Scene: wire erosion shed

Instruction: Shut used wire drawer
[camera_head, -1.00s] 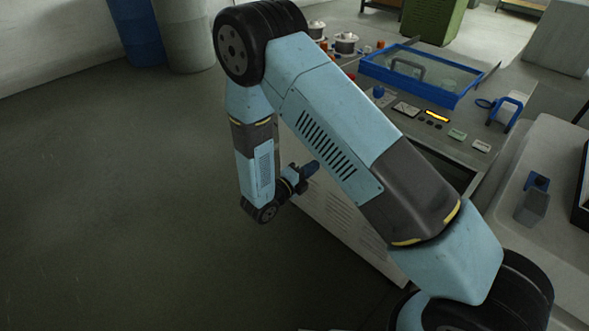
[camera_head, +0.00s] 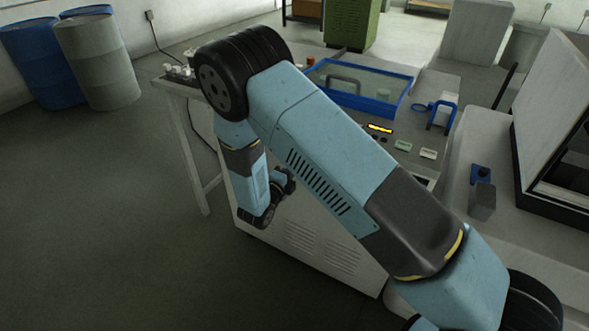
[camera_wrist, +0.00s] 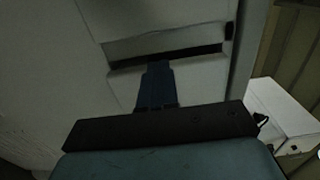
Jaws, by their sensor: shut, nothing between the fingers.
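My gripper (camera_wrist: 157,85) shows in the wrist view as dark blue fingers, shut and empty, pointing at a pale cabinet front. A pale drawer-like panel (camera_wrist: 198,82) lies around the fingertips, with a dark slot (camera_wrist: 200,55) along its upper edge. I cannot tell whether this is the used wire drawer, how far out it stands, or whether the fingers touch it. In the head view, my wrist is beside the white machine cabinet (camera_head: 318,240); the arm hides the fingertips and that part of the front.
A blue-framed tank (camera_head: 400,104) and a blue handle (camera_head: 443,112) are on the machine top. A bench with a dark-framed case (camera_head: 545,200) stands at the right. Drums (camera_head: 98,65) stand back left. Floor at the left (camera_head: 90,210) is clear.

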